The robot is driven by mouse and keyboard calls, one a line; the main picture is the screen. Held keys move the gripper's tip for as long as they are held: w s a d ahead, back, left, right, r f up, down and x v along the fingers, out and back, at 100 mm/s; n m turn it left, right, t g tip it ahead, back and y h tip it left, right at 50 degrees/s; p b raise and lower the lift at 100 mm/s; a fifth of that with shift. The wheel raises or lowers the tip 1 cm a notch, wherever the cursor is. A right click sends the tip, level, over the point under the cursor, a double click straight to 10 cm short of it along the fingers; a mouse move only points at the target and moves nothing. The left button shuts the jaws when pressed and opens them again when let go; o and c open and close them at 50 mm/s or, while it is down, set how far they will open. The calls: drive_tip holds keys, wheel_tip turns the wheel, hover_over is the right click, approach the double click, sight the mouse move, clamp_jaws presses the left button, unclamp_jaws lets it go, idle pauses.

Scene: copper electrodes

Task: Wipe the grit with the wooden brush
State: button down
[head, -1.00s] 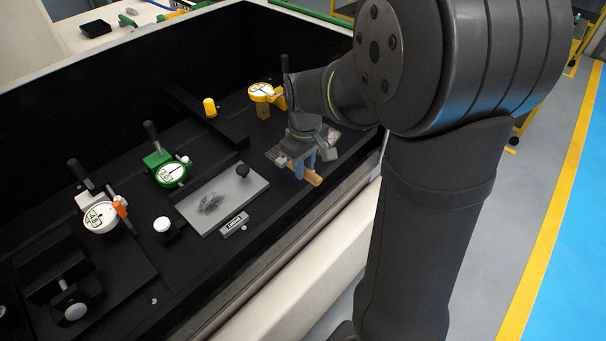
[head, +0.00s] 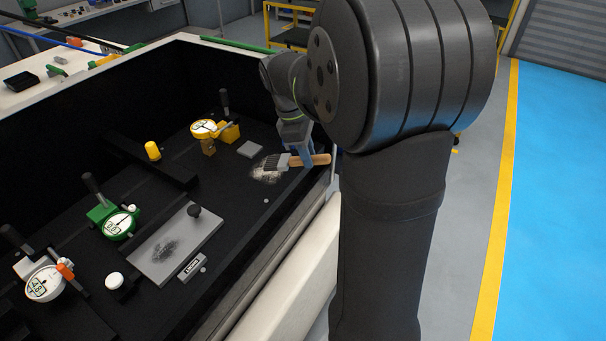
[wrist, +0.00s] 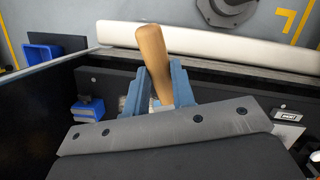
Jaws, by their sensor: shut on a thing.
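My gripper (head: 298,160) is shut around the brush near where handle and head meet. In the wrist view the handle (wrist: 153,52) rises between my blue fingers (wrist: 158,92), and the head is hidden. A pale speckled patch of grit (head: 264,175) lies on the black floor of the box, at and below the brush head. I cannot tell whether the bristles touch it.
A grey plate (head: 190,240) with a dark smudge and black knob lies at the front. A small grey block (head: 250,149) is beyond the grit. The box's pale wall (head: 285,262) is close on the right.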

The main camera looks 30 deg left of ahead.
drive_tip(key=w+a+r+n+t, duration=0.4)
drive_tip(key=w+a+n+t, duration=0.1)
drive_tip(key=w+a, duration=0.2)
drive_tip(key=w+a+r+n+t, duration=0.3)
drive_tip(key=w+a+n+t, duration=0.1)
drive_tip(key=w+a, duration=0.35)
drive_tip(key=shift+h, duration=0.3)
drive_tip(key=shift+s+f, duration=0.2)
drive_tip(key=shift+f, duration=0.9)
drive_tip(key=shift+s+f, duration=0.15)
drive_tip(key=shift+f, duration=0.9)
